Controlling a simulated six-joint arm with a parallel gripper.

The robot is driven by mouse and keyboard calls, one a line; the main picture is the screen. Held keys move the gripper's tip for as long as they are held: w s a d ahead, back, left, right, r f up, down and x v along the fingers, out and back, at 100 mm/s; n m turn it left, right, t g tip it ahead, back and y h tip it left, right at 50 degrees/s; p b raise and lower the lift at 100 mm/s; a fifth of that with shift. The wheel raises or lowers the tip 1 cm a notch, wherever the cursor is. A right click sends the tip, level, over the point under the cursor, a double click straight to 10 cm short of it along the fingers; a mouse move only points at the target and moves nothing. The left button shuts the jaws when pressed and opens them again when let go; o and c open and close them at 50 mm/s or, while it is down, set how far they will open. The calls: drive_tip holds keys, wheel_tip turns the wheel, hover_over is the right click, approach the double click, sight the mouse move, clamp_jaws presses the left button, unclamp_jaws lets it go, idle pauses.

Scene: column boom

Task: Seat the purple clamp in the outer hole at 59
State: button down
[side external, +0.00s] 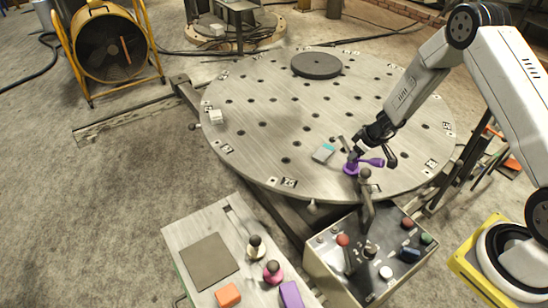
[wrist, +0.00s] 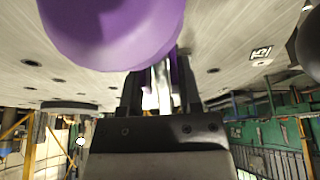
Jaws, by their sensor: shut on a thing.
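The purple clamp (side external: 351,169) is at the near right rim of the round perforated table (side external: 262,160), its handle pointing right. My gripper (side external: 357,153) comes down from the upper right and is shut on the clamp.
A dark-knobbed lever (side external: 366,190) rises right beside the clamp, in front of it. A grey and teal block (side external: 323,152) lies to its left. A dark disc (side external: 316,65) is on the table's far side. A control box (side external: 345,262) and a tray (side external: 190,232) with clamps stand in front.

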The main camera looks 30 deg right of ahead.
drive_tip(key=c, duration=0.6)
unclamp_jaws()
drive_tip(key=shift+o, duration=0.2)
drive_tip(key=shift+r, duration=0.15)
drive_tip(key=shift+r, duration=3.65)
drive_tip(key=shift+o, duration=0.2)
drive_tip(key=o, duration=0.5)
drive_tip(key=shift+f, duration=0.1)
